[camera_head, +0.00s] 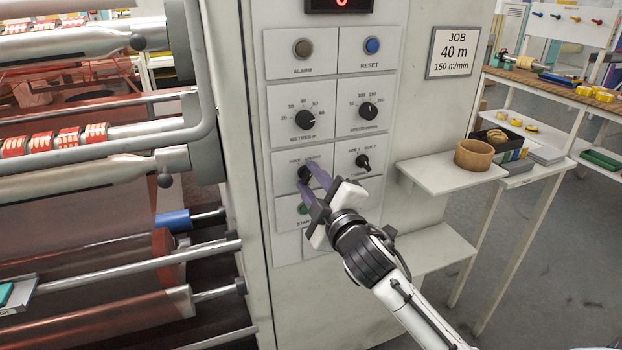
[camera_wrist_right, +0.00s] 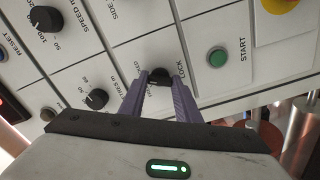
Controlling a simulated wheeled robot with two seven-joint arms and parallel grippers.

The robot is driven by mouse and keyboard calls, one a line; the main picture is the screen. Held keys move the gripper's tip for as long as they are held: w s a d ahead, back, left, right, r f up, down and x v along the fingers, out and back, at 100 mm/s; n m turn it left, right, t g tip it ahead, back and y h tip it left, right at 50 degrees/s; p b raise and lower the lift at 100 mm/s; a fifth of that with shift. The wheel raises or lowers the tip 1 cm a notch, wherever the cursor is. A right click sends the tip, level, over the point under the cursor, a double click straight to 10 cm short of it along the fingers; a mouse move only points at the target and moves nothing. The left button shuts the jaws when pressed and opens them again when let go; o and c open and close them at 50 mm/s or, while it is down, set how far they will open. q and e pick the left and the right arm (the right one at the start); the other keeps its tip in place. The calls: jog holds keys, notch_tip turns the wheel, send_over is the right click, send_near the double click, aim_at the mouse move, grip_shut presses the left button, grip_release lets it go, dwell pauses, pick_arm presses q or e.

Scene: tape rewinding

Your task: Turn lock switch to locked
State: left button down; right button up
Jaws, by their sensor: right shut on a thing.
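The lock switch (camera_head: 304,173) is a black knob on the white control panel, below the metres dial. My right gripper (camera_head: 312,178) is at it, with its purple fingers on either side of the knob. In the right wrist view the lock switch (camera_wrist_right: 160,76) sits between the two fingertips (camera_wrist_right: 160,84), and the gripper is shut on it. The fingers hide part of the knob and its label, so its exact setting cannot be read. My left gripper is not in view.
The green start button (camera_head: 304,208) is just below the switch, close to my right gripper. The turn knob (camera_head: 363,161) is to the right, the metres dial (camera_head: 305,119) above. A shelf (camera_head: 450,177) with a wooden ring (camera_head: 474,154) juts out at right. Machine rollers (camera_head: 80,187) fill the left.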

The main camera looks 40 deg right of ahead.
jog(key=shift+m, duration=0.4)
jog(key=o, duration=1)
jog(key=shift+o, duration=0.2)
jog(key=shift+s, duration=0.1)
jog(key=b+v, duration=0.1)
jog(key=v, duration=0.9)
